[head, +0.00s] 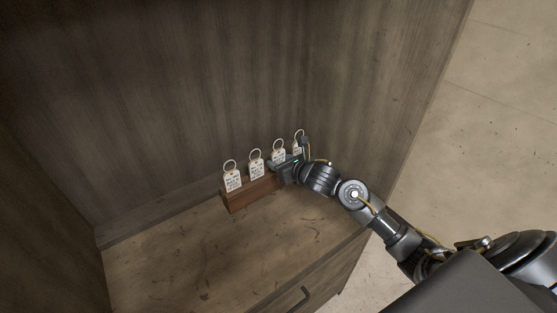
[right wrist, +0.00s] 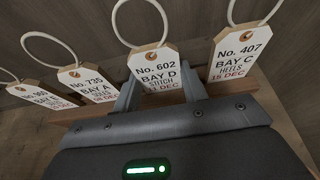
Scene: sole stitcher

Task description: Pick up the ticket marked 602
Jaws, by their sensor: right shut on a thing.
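The ticket marked 602 (right wrist: 155,68) is a white tag reading "BAY D, STITCH", with a brown eyelet and a white loop. It also shows in the head view (head: 278,154), third from the left in a row of tags. My right gripper (right wrist: 160,92) is shut on this ticket, with one finger at each side edge. In the head view my right gripper (head: 283,163) is at the right part of the row. The ticket's lower end is hidden by the gripper in the right wrist view. My left gripper is out of view.
A wooden block (head: 250,193) stands under the tags on the wooden surface. Ticket 735 (right wrist: 87,84) is left of 602, and ticket 407 (right wrist: 239,53) is close on its right. Another tag (right wrist: 40,96) is at far left. Panels (head: 200,90) enclose the back and sides; the front surface is clear.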

